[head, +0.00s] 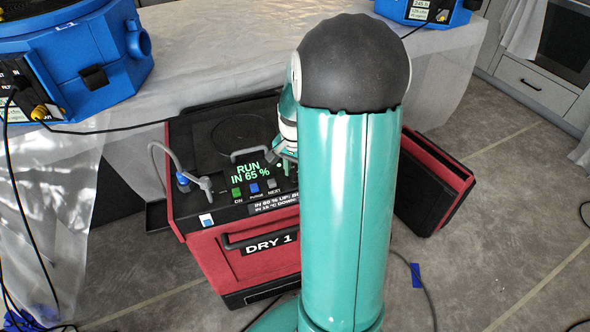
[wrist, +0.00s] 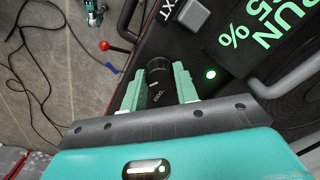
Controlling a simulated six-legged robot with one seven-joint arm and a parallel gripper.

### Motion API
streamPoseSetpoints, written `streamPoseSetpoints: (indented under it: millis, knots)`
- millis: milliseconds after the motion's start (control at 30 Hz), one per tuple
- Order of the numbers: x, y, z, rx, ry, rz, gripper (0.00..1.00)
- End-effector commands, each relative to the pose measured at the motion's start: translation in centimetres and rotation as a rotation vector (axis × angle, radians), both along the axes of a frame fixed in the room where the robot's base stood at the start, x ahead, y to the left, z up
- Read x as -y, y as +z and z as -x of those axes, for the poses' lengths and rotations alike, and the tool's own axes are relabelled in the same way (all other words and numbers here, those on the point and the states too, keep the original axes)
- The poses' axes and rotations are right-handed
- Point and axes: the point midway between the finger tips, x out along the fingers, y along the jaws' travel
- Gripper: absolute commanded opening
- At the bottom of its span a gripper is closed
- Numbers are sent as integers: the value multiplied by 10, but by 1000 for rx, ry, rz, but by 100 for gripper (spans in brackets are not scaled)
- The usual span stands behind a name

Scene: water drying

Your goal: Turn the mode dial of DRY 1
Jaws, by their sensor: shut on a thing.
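DRY 1 (head: 215,262) is a red and black machine on the floor, with its name on the front. Its screen (head: 250,172) reads "RUN IN 65 %", and part of that text shows in the wrist view (wrist: 258,28). The mode dial (wrist: 158,68) is a small black round knob on the panel, near a lit green dot. My gripper (wrist: 160,85) has its two pale green fingers on either side of the dial, shut on it. In the head view my own arm hides the dial and most of the gripper.
A handle (wrist: 290,80) stands out beside the screen. A grey bent pipe (head: 180,160) rises at the machine's left. Blue machines (head: 75,60) stand on the sheeted table behind. A red-black case (head: 432,185) is at right. A red-tipped lever (wrist: 105,46) and cables lie beyond the panel edge.

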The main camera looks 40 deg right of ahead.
Motion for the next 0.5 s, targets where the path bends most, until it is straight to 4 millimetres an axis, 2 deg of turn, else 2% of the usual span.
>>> streamPoseSetpoints:
  millis: [267,500]
  knots:
    - [1,1,0,1,173,2,7]
    - [1,1,0,2,393,1,7]
